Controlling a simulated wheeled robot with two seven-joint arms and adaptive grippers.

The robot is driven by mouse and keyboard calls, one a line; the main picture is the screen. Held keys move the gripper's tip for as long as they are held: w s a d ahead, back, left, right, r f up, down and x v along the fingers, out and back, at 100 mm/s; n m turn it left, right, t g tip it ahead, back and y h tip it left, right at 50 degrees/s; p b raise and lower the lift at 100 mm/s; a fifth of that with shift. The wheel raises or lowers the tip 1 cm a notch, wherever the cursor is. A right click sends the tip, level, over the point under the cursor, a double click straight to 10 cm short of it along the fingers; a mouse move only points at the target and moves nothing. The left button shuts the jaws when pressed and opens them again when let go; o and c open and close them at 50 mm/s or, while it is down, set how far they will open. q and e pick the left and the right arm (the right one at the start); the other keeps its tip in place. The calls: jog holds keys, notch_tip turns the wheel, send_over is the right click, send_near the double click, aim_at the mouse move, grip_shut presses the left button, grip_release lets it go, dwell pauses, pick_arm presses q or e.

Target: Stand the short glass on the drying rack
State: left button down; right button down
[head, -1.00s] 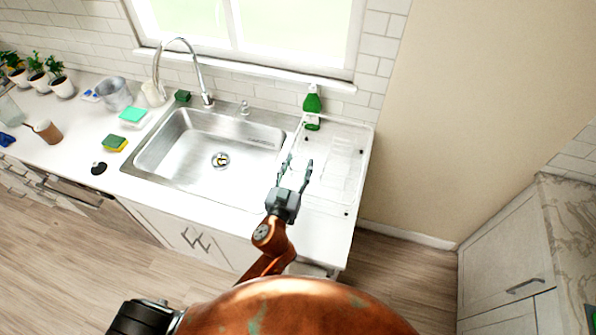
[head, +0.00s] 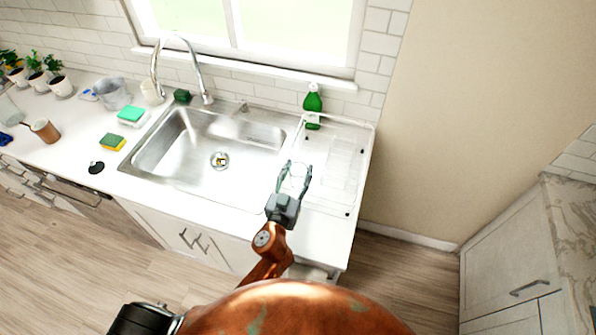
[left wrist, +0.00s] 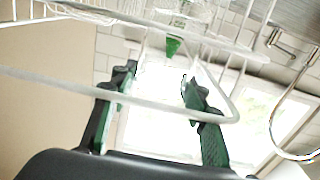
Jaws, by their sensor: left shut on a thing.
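My left gripper (head: 297,166) is at the left front edge of the drying rack, by the sink's right side. Its fingers are apart around a faint, clear thing (head: 294,183), which I take to be the short glass; its outline and tilt are hard to make out. The drying rack (head: 363,160) is a pale, see-through wire rack on the counter right of the sink. In the left wrist view, the gripper (left wrist: 158,84) shows with both fingers and rack wires (left wrist: 60,82) cross close in front. I cannot tell whether the glass touches the rack. My right gripper is out of view.
A green soap bottle (head: 313,102) stands at the rack's back left. The steel sink (head: 200,165) with its tall faucet (head: 196,70) lies left of the gripper. Sponges (head: 112,142) and a brown mug (head: 46,130) are further left. A wall bounds the right.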

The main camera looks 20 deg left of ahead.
pick_arm(q)
jog(key=c, duration=1.5)
grip_release()
jog(key=shift+f, duration=0.65)
jog(key=o, duration=0.4)
jog(key=shift+s+f, duration=0.1)
jog(key=shift+f, duration=0.05)
jog(key=shift+r+p, duration=0.55)
jog(key=shift+p, duration=0.05)
jog(key=shift+s+a, duration=0.1)
jog(key=shift+s, duration=0.15)
jog(key=s+b, duration=0.2)
jog(key=s, duration=0.9)
jog(key=shift+s+r, duration=0.15)
jog(key=shift+r, duration=0.3)
jog(key=shift+a, duration=0.1)
